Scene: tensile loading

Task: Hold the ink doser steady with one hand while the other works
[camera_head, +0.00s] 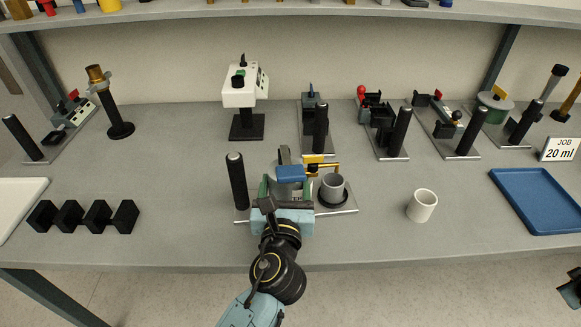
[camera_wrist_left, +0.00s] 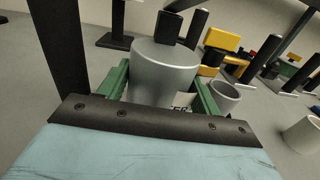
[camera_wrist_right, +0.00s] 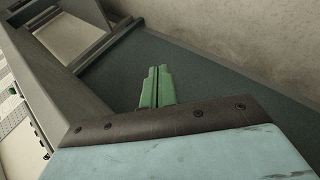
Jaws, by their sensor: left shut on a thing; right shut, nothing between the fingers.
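The ink doser, as I take it, stands on a grey base plate (camera_head: 340,208) at the front middle of the table. It has a blue top part (camera_head: 291,174) and a yellow part (camera_head: 314,163). My left gripper (camera_head: 282,190) is at it, its green fingers shut around a grey cylinder (camera_wrist_left: 165,72), which also shows in the left wrist view; a partly hidden label sits behind. My right gripper (camera_wrist_right: 155,88) is shut and empty, away from the doser.
A black post (camera_head: 238,182) rises left of the doser. A white mug (camera_head: 422,205) and a blue tray (camera_head: 540,200) are to the right, with a "20 ml" card (camera_head: 560,149). Black blocks (camera_head: 83,215) lie left. Several devices line the back.

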